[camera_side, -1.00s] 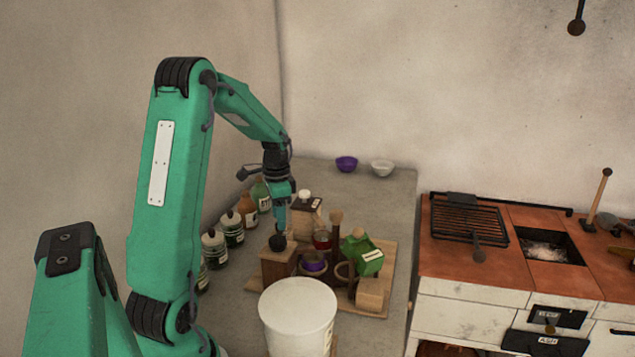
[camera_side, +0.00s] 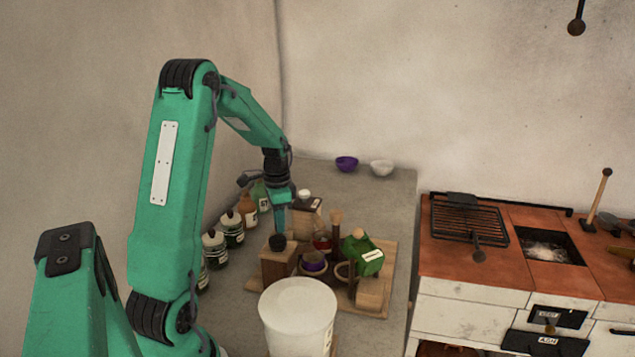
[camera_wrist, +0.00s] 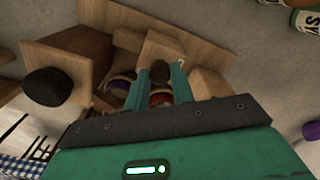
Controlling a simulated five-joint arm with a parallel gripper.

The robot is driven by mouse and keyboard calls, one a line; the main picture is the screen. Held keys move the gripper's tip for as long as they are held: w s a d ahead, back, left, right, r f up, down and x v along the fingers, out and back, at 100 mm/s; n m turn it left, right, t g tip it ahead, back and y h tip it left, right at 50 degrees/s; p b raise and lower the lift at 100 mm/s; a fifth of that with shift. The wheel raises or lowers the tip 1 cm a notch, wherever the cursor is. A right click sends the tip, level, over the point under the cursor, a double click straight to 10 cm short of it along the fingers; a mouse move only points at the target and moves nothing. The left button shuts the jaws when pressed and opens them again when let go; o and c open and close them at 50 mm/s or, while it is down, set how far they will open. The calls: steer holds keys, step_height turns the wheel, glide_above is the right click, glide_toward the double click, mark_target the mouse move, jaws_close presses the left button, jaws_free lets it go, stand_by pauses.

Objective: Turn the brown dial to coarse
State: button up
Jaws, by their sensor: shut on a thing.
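A dark brown rounded knob, which I take to be the brown dial (camera_wrist: 160,71), shows between my fingertips in the wrist view. My gripper (camera_wrist: 158,82) is shut on it, one green finger on each side. In the side view my gripper (camera_side: 281,234) points down, just behind a black knob (camera_side: 277,242) on a brown wooden box (camera_side: 278,268). That black knob (camera_wrist: 47,87) stands left of my fingers in the wrist view. The dial's contact with the fingers is hidden in the side view, and I can read no coarse mark.
A wooden board (camera_side: 380,300) carries a purple bowl (camera_side: 314,263), a red bowl (camera_side: 322,243), a green container (camera_side: 362,254) and wooden blocks. A white tub (camera_side: 298,305) stands in front. Spice jars (camera_side: 232,228) line the left. The counter behind (camera_side: 345,200) is mostly clear.

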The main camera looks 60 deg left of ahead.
steer(key=shift+n, duration=0.3)
steer(key=n, duration=0.3)
steer(key=shift+n, duration=0.4)
steer(key=n, duration=0.4)
steer(key=shift+n, duration=0.3)
steer(key=n, duration=0.4)
steer(key=shift+r+n, duration=0.1)
steer(key=shift+n, duration=2.4)
steer(key=o, duration=1)
